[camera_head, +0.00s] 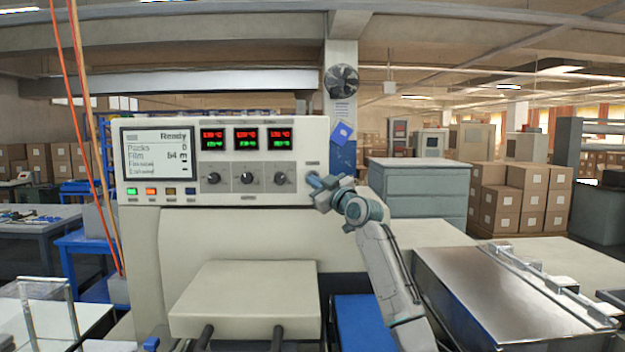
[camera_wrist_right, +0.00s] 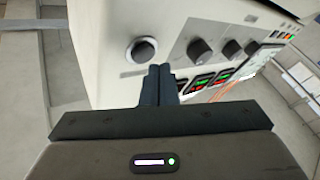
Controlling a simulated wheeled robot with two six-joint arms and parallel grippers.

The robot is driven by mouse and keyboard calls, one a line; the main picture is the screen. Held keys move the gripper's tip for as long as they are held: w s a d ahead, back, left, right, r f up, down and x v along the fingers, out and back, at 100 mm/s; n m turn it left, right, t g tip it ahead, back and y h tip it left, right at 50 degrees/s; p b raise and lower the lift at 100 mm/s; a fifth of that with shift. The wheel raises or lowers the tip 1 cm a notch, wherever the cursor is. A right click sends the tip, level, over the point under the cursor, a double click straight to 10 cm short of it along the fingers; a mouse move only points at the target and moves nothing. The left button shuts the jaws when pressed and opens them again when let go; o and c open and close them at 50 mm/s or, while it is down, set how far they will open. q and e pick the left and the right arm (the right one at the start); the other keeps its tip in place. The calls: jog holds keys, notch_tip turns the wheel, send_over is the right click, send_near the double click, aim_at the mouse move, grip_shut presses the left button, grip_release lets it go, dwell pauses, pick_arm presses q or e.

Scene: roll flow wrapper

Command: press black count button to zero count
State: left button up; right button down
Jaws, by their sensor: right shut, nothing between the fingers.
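The control panel (camera_head: 215,180) of the wrapper stands upright in front of me. A round black button (camera_wrist_right: 142,50) in a silver ring sits on the panel in the right wrist view, apart from the dials. In the head view my right gripper hides that spot near the panel's right edge. My right gripper (camera_head: 316,181) is shut and empty there. In the wrist view its fingertips (camera_wrist_right: 160,70) are just beside the button; whether they touch the panel I cannot tell. The screen (camera_head: 157,153) reads Ready, with Packs seemingly at 0. My left gripper is not in view.
Three dark dials (camera_head: 248,178) sit below three red and green displays (camera_head: 249,138), left of my right gripper. Several small coloured buttons (camera_head: 151,191) line the screen's lower edge. A beige cover (camera_head: 245,295) juts out below. A metal box (camera_head: 490,295) stands at right.

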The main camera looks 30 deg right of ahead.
jog(key=shift+s+a, duration=0.45)
jog(key=shift+s, duration=0.25)
jog(key=shift+s+a, duration=0.4)
jog(key=shift+s, duration=0.3)
jog(key=shift+s+a, duration=0.45)
jog(key=shift+s, duration=0.25)
